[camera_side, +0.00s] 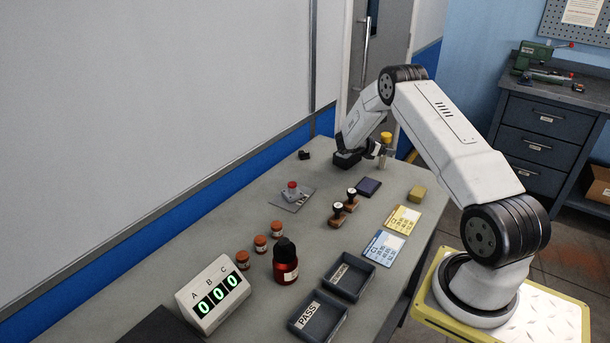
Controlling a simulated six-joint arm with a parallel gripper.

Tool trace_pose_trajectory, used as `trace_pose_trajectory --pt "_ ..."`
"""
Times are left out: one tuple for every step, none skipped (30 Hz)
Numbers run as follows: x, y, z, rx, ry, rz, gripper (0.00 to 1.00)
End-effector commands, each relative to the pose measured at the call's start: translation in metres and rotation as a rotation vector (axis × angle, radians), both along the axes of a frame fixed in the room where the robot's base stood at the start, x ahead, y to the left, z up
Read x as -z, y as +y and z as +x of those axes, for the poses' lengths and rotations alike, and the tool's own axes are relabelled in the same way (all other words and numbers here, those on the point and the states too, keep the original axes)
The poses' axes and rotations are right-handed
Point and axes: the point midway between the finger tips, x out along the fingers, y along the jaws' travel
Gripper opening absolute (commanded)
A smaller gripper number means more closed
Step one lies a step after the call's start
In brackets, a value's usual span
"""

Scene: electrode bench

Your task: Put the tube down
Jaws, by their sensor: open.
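The tube (384,152) has a yellow-orange cap and a pale body. It is upright at the far right end of the bench (331,243). My gripper (376,150) is beside the tube, pointing right toward it, with its jaws open. The fingertips are small and dark here, and I cannot tell whether they touch the tube or stand around it. The tube's foot is small in this view, and I cannot tell whether it touches the bench top.
Nearer are a dark pad (368,187), a yellow block (417,194), two stamps (343,208), cards (402,219), a red button (292,188), small brown jars (260,243), a red bottle (286,264), two trays (349,277) and a counter display (214,294).

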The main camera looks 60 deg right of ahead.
Motion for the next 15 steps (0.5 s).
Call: trace_pose_trajectory --pt "-0.002 0.004 0.003 -0.002 0.0 -0.001 0.75" --pt "-0.004 0.006 0.004 -0.003 -0.001 -0.001 0.75" --pt "-0.006 0.01 0.006 -0.003 -0.001 -0.001 0.75" --pt "-0.007 0.013 0.007 -0.003 -0.001 -0.001 0.75" --pt "-0.008 0.017 0.008 -0.003 -0.001 -0.001 0.75" --pt "-0.01 0.022 0.01 -0.003 -0.001 0.0 0.75" --pt "-0.012 0.025 0.012 -0.003 -0.002 -0.001 0.75" --pt "-0.014 0.029 0.014 -0.003 -0.002 -0.002 0.75" --pt "-0.016 0.035 0.016 -0.004 -0.001 -0.002 0.75" --pt "-0.018 0.039 0.018 -0.004 -0.001 -0.002 0.75" --pt "-0.02 0.044 0.02 -0.003 -0.002 -0.002 0.75" --pt "-0.023 0.049 0.022 -0.003 -0.002 -0.002 0.75" --pt "-0.025 0.054 0.024 -0.004 -0.002 -0.002 0.75" --pt "-0.027 0.058 0.026 -0.003 -0.002 -0.002 0.75" --pt "-0.029 0.063 0.027 -0.002 -0.002 -0.002 0.75"
